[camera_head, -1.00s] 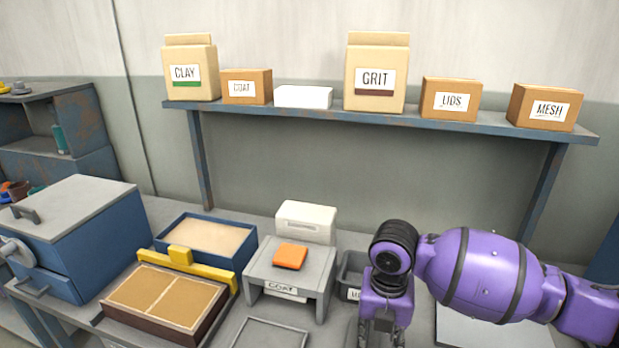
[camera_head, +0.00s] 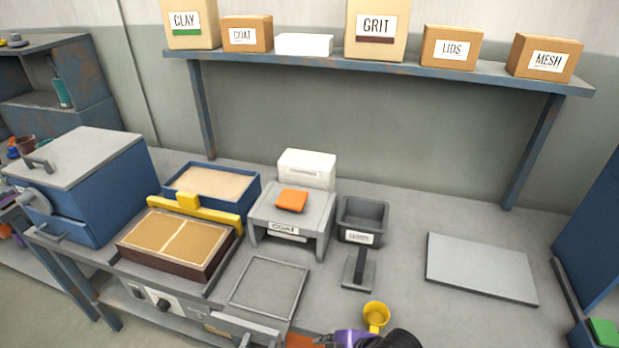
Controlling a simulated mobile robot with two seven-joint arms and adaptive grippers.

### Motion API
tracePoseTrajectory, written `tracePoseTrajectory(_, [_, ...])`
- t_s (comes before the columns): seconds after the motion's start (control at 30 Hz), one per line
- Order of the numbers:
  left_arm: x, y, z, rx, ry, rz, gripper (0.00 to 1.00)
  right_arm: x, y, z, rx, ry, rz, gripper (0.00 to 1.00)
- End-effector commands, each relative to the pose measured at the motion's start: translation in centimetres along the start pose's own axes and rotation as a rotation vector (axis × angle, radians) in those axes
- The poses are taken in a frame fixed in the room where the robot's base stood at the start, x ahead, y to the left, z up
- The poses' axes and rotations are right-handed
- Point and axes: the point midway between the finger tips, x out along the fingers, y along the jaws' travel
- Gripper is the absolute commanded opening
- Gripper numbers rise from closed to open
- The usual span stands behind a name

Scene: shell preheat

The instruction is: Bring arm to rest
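My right arm shows only as a purple and black piece at the bottom edge, right of centre. Its gripper fingers are not visible. My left gripper and arm are out of the frame. A yellow cup-like thing (camera_head: 375,316) stands just beyond the purple piece. An orange block (camera_head: 292,200) lies on the grey COAT stand (camera_head: 318,228). A small grey bin (camera_head: 363,213) with a label stands right of that stand. A dark grey upright piece on a small base (camera_head: 359,270) stands in front of the bin.
A blue box with a lid and handle (camera_head: 105,190) stands at left. A flat grey plate (camera_head: 481,268) lies at right. A shelf (camera_head: 380,68) with boxes spans the back. The bench around the plate is clear.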

Motion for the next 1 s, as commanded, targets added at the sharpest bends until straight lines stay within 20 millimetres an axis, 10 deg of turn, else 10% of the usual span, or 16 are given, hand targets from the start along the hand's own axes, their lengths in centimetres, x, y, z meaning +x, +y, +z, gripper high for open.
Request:
tracePoseTrajectory(0.3, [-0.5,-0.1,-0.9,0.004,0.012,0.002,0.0,-2.3,-8.0,8.1,0.791,-0.001,0.334,0.37])
tracePoseTrajectory(0.6, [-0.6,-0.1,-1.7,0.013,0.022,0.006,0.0,-8.1,-16.3,15.8,1.22,-0.065,0.601,0.37])
tracePoseTrajectory(1.0, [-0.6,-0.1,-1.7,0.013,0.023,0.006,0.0,-8.4,-16.6,16.0,1.231,-0.067,0.61,0.37])
